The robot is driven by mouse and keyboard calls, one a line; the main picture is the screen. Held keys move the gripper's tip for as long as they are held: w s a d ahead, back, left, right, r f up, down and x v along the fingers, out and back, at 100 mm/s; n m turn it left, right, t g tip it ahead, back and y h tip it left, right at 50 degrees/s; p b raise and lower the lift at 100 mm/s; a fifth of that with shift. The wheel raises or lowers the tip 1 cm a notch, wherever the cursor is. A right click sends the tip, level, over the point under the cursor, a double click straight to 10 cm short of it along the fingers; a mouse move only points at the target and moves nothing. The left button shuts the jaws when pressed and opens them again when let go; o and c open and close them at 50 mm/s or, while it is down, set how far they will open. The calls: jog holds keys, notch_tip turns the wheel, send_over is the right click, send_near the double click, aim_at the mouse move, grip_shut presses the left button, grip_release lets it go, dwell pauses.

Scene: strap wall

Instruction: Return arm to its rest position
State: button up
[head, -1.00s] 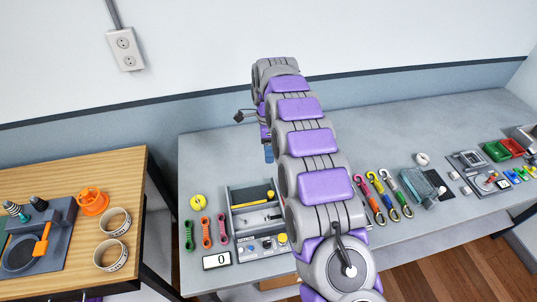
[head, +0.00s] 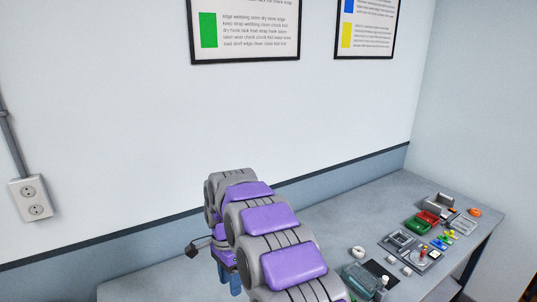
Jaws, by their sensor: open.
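My arm (head: 262,222), grey with purple pads, reaches up from the bottom of the head view and bends down at its far end. My gripper (head: 230,280) shows only in part there, as blue finger pieces below the last link, partly covered by the arm. It is open, and I see nothing held in it. It is over the left part of the grey bench (head: 320,222); its height above the top is hard to tell.
At the bench's right are a green bin (head: 416,224), a red bin (head: 430,216), a grey device (head: 398,240), a teal tray (head: 360,278) and a white roll (head: 358,252). The wall behind carries an outlet (head: 36,200) and framed posters (head: 245,30).

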jog(key=s+d+r+n+b, duration=0.1)
jog(key=s+d+r+n, duration=0.2)
jog(key=s+d, duration=0.45)
jog(key=s+d+r+n, duration=0.3)
jog(key=s+d, duration=0.4)
jog(key=d, duration=0.1)
jog(key=s+d+f+n, duration=0.1)
jog(key=s+d, duration=0.2)
jog(key=s, duration=0.4)
jog(key=s+d+f+n+b, duration=0.1)
jog(key=s+d+f+n, duration=0.1)
jog(key=s, duration=0.5)
jog(key=s+d+f+n, duration=0.1)
jog(key=s+d, duration=0.3)
jog(key=s, duration=0.3)
jog(key=shift+s+f+b, duration=0.15)
jog(key=shift+f+b, duration=0.25)
jog(key=shift+d, duration=0.1)
jog(key=shift+c, duration=0.7)
